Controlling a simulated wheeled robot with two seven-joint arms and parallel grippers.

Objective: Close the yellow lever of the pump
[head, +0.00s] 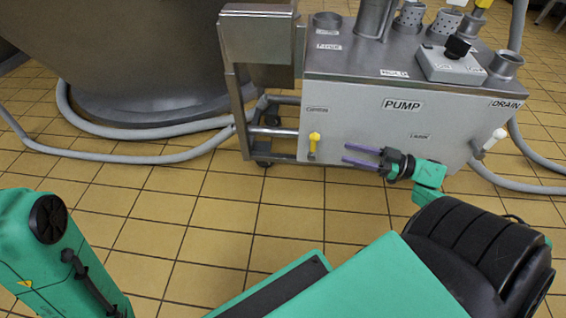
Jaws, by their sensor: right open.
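The pump (430,115) is a grey metal box with a "PUMP" label on its front. Its yellow lever (313,142) sits low on the left of the front face, upright, below a small label. My right gripper (345,154) is in front of the pump's lower front, with its two purple fingers pointing left toward the yellow lever. The fingers are apart and empty, and a small gap shows between their tips and the lever. My left arm shows at the lower left, but its gripper is out of view.
A white lever (494,139) sticks out at the pump's right side. A switch box (450,62) and metal pipes stand on top. Grey hoses (150,158) run over the tiled floor beside a large vat (130,50). The floor before the pump is clear.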

